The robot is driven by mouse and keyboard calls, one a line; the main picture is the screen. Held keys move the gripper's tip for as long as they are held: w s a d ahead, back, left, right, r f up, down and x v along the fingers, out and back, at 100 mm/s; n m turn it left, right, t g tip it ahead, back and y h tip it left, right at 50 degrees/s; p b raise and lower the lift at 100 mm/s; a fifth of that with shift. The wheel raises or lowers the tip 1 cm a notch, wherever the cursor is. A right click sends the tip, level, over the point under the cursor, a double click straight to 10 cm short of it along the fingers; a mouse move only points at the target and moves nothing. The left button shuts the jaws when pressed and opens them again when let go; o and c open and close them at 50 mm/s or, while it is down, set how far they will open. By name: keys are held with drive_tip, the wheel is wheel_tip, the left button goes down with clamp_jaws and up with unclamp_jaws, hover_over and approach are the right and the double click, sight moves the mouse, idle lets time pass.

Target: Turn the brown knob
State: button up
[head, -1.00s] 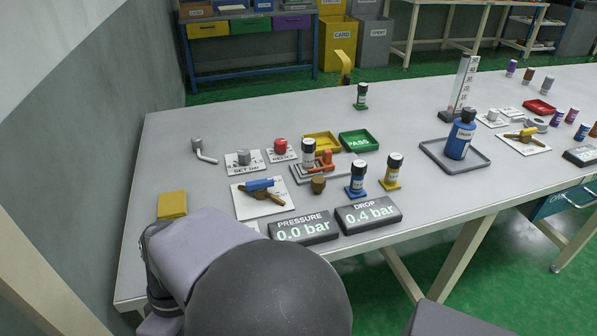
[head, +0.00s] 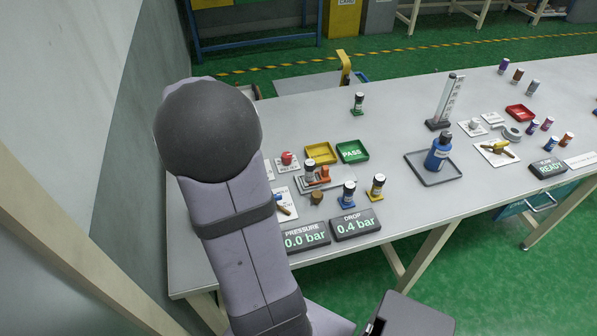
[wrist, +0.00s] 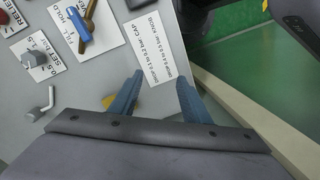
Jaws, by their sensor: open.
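A small brown knob-like cylinder (head: 317,198) stands on the table in the head view, just behind the pressure and drop displays. A brown lever valve with a blue bar lies on a white card left of it, partly behind my arm; this brown lever (wrist: 88,22) shows in the wrist view on the FILL/HOLD card. The small brown cylinder is not clearly seen in the wrist view. My gripper (wrist: 157,95) is open and empty, its two blue-grey fingers apart above the table near its edge. In the head view my arm hides the gripper.
The pressure display (head: 304,237) reads 0.0 bar and the drop display (head: 355,224) 0.4 bar. Blue-based (head: 348,194) and yellow-based (head: 377,187) columns stand close to the cylinder. A grey L-shaped handle (wrist: 42,104) is left in the wrist view. A printed card (wrist: 155,50) lies ahead of the fingers.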

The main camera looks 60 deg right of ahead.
drive_tip(key=s+d+f+g+h+p, duration=0.1)
drive_tip(key=s+d+p, duration=0.1)
drive_tip(key=d, duration=0.6)
drive_tip(key=s+d+g+h+p, duration=0.1)
drive_tip(key=s+d+p, duration=0.15)
drive_tip(key=d, duration=0.45)
drive_tip(key=n+g+p, duration=0.1)
drive_tip(key=n+p, duration=0.1)
approach(317, 194)
drive_tip(key=shift+h, duration=0.4)
drive_tip(key=shift+a+p+x, duration=0.15)
drive_tip(key=shift+p+x, duration=0.4)
drive_tip(key=shift+x, duration=1.55)
drive_tip(key=shift+a+p+x, duration=0.15)
drive_tip(key=shift+p+x, duration=0.4)
drive_tip(key=shift+x, duration=1.55)
drive_tip(key=c, duration=1)
